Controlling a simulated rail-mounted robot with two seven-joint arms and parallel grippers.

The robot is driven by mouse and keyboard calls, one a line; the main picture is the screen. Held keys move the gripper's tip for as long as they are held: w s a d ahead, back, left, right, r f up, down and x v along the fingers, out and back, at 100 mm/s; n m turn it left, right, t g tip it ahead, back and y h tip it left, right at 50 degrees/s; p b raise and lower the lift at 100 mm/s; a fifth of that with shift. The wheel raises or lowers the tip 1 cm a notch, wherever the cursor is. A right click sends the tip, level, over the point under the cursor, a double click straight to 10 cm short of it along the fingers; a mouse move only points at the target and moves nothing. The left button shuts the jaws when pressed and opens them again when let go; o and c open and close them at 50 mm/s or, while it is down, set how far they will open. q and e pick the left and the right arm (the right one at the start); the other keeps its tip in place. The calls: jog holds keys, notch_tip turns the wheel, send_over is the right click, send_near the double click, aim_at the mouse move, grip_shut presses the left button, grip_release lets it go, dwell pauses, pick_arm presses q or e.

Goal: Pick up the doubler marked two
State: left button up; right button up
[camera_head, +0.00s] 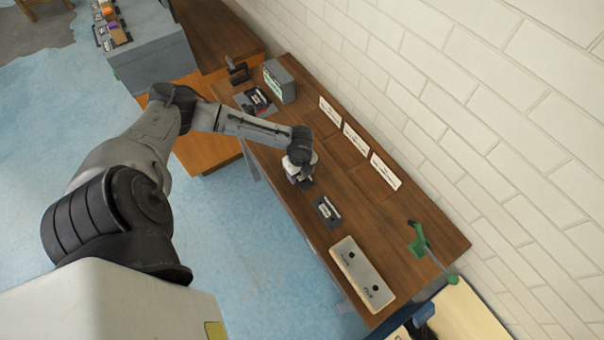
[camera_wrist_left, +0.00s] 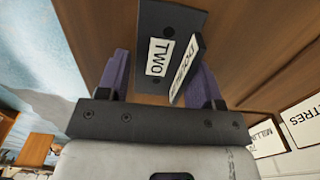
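The doubler marked two (camera_wrist_left: 158,57) is a dark angled plate with a white TWO label and an upright flange with a second label. In the left wrist view it lies over the brown tabletop, between the purple fingers of my left gripper (camera_wrist_left: 162,78). The fingers stand apart on either side of it, and I cannot tell whether either touches it. My right gripper is not in view.
The wooden table (camera_head: 345,185) runs along a white brick wall. White label cards (camera_head: 385,171) lie along its wall side. A beige plate with two holes (camera_head: 361,274) lies at the near end, by a green clamp-like tool (camera_head: 420,242). A grey box (camera_head: 279,81) stands at the far end.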

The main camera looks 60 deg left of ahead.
pick_arm(q)
jog(key=c, duration=0.7)
jog(key=shift+r, duration=0.1)
jog(key=shift+r, duration=0.5)
notch_tip(320, 180, up, 3)
jog(key=shift+f+p, duration=0.1)
jog(key=shift+p, duration=0.35)
jog(key=d+r+p, duration=0.3)
jog(key=r, duration=0.1)
jog(key=w+d+r+p, duration=0.1)
jog(key=d+r+p, duration=0.1)
jog(key=d+r, duration=0.2)
jog(key=w+d+r+p, duration=0.1)
jog(key=d+r+p, duration=0.2)
jog(key=d+r, duration=0.1)
jog(key=shift+d+r+p, duration=0.25)
jog(key=shift+r+p, duration=0.05)
jog(key=shift+r, duration=0.25)
